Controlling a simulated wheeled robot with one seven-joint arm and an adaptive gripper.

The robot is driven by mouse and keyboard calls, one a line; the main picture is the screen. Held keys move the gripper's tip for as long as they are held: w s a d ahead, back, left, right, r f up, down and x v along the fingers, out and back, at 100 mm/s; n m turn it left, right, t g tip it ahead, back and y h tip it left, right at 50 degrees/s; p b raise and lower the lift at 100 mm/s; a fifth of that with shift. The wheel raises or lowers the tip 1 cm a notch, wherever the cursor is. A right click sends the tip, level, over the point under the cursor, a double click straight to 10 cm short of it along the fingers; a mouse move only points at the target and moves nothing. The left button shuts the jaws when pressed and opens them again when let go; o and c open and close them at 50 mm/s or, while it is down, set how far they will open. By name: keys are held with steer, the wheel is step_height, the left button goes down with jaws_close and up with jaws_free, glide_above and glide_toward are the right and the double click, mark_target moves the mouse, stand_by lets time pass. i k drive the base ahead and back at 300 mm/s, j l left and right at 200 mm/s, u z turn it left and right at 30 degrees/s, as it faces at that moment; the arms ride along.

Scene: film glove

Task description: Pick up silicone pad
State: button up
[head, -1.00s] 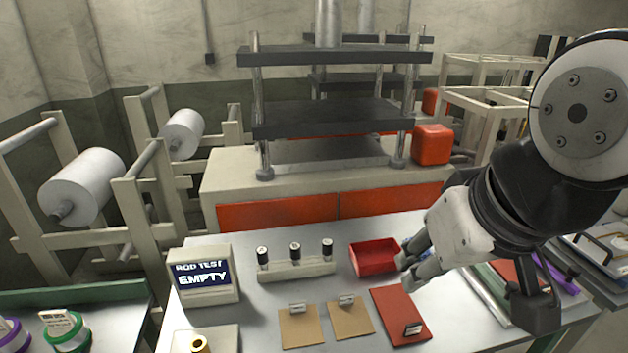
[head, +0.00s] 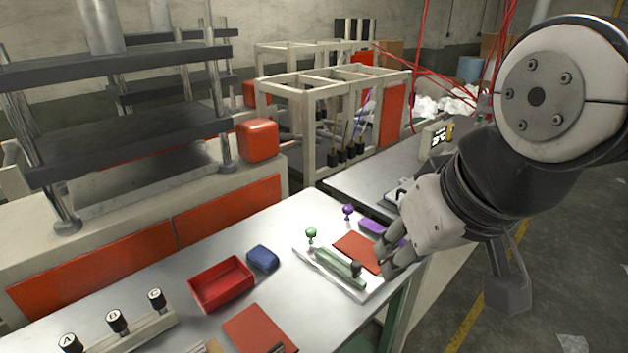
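No single thing is plainly marked as the silicone pad. One flat red sheet (head: 357,251) lies at the right end of the bench, on or beside a white board, partly covered by my gripper. Another flat red pad (head: 252,328) lies at the front of the bench with a small dark tag on it, cut off by the bottom edge. My gripper (head: 383,258) reaches in from the right above the bench's right end. Its fingers look apart, with nothing seen between them.
A red tray (head: 221,284) and a blue block (head: 263,258) stand left of the white board (head: 320,270). Green (head: 310,236) and purple (head: 347,212) knobbed items stand near the board. The press (head: 115,130) rises behind at left. Bare floor lies at right.

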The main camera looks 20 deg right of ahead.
mark_target(355, 246)
steer(key=z, duration=0.35)
steer(key=i+l+u, duration=0.15)
steer(key=l+u, duration=0.65)
steer(key=l, duration=0.15)
steer(key=l+u, duration=0.45)
steer(key=l, duration=0.1)
